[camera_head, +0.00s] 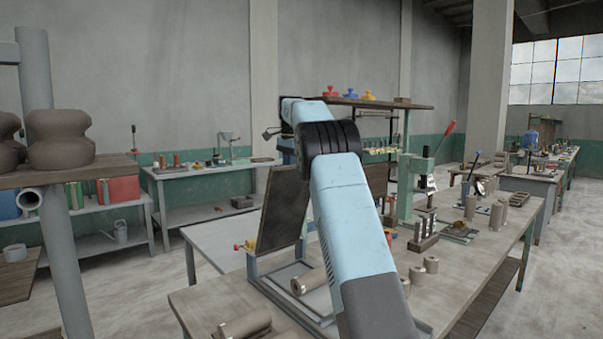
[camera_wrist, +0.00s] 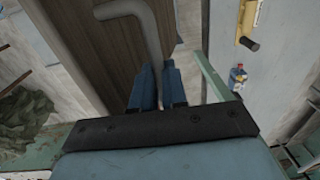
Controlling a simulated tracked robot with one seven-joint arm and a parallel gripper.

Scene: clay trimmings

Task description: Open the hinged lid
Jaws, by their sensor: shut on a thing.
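The hinged lid (camera_head: 278,212) is a dark brown wooden panel. In the head view it stands raised and steeply tilted above a grey frame (camera_head: 262,277) on the workbench. In the wrist view the lid's brown face (camera_wrist: 85,40) fills the upper left and middle. A bent grey handle (camera_wrist: 152,35) runs in front of it down between the blue fingers of my gripper (camera_wrist: 158,72). My gripper is shut on this handle. My arm hides the gripper and part of the lid in the head view.
A shelf with brown clay pots (camera_head: 60,140) stands at the left. Floor shows left of the bench.

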